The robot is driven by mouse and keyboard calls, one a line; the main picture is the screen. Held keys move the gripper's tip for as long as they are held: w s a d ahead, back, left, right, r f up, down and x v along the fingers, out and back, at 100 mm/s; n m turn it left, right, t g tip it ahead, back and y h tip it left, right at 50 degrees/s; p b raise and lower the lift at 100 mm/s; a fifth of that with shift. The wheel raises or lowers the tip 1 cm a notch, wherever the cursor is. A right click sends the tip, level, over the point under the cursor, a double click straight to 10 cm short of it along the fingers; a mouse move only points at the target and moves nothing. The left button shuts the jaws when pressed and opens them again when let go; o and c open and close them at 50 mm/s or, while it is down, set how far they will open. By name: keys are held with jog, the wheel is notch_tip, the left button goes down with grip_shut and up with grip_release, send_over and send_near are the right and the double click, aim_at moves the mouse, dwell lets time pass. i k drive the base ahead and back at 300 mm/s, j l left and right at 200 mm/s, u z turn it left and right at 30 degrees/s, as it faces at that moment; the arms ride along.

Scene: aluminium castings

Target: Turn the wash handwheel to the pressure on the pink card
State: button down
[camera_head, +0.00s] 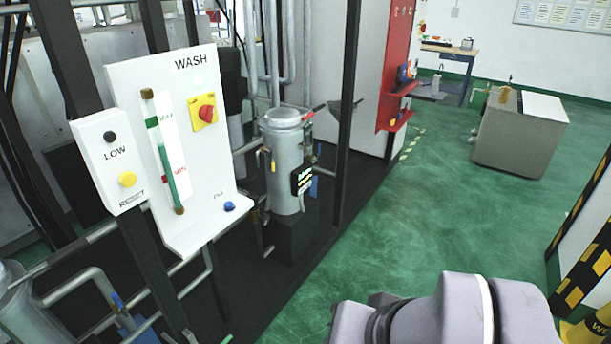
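A white panel (215,130) marked WASH stands at the left. It carries a sight tube (162,150) with green fluid and MAX and MIN marks, a red knob (206,113) on a yellow plate, and a blue button (229,206) at its lower right. I cannot make out a handwheel or a pink card in this view. Grey links of my own arm show at the bottom right, well apart from the panel. My gripper's fingers do not show.
A box (112,160) marked LOW, with black and yellow buttons, adjoins the panel's left side. Behind the panel stands a grey canister (286,150) with a black display (301,178). Dark posts and pipes surround them. Green floor (420,220) is clear toward a grey tank (515,140).

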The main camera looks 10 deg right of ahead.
aim_at(263, 219)
jog(key=l+u, duration=0.15)
jog(key=l, duration=0.4)
jog(key=l+u, duration=0.15)
jog(key=l, duration=0.4)
jog(key=k+l+u, duration=0.15)
jog(key=l, duration=0.4)
jog(key=l+u, duration=0.15)
jog(key=l, duration=0.4)
jog(key=i+u, duration=0.35)
jog(key=i, duration=0.2)
jog(key=i+u, duration=0.35)
jog(key=i, duration=0.2)
jog(key=i+l+u, duration=0.35)
jog(key=i, duration=0.15)
jog(key=i+l+u, duration=0.4)
jog(key=i+j, duration=0.05)
jog(key=i, duration=0.05)
